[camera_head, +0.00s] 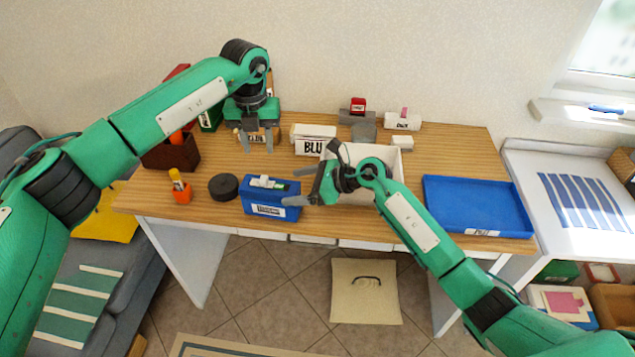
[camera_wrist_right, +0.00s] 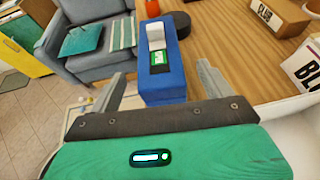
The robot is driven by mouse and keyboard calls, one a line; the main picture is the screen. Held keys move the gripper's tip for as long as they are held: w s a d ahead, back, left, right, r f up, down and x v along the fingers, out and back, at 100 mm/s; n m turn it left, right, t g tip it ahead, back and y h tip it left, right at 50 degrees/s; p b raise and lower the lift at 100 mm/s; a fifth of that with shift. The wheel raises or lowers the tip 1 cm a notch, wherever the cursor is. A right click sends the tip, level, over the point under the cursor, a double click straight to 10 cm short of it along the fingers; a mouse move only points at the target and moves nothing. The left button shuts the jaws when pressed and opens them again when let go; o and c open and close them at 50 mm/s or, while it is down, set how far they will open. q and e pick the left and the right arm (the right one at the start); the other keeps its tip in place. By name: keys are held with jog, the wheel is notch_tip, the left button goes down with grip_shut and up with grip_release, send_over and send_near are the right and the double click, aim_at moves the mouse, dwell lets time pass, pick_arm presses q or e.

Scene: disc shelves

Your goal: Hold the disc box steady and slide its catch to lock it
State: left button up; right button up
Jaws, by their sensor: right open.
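The disc box (camera_head: 262,207) is a blue box with a white label, upright at the table's front edge. Its top carries a white catch (camera_wrist_right: 155,33) and a green patch (camera_wrist_right: 159,58). My right gripper (camera_head: 295,187) is open and empty at the box's right end. In the right wrist view the box (camera_wrist_right: 163,83) appears between the spread fingers (camera_wrist_right: 160,70); I cannot tell whether they touch it.
A black round thing (camera_head: 223,186) and an orange bottle (camera_head: 181,189) stand left of the box. A white bin (camera_head: 393,163) lies under my right arm, with a blue tray (camera_head: 478,205) to its right. A white BLU box (camera_head: 313,136) stands behind.

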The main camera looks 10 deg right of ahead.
aim_at(287, 188)
jog(key=shift+x, duration=2.7)
jog(key=shift+c, duration=0.4)
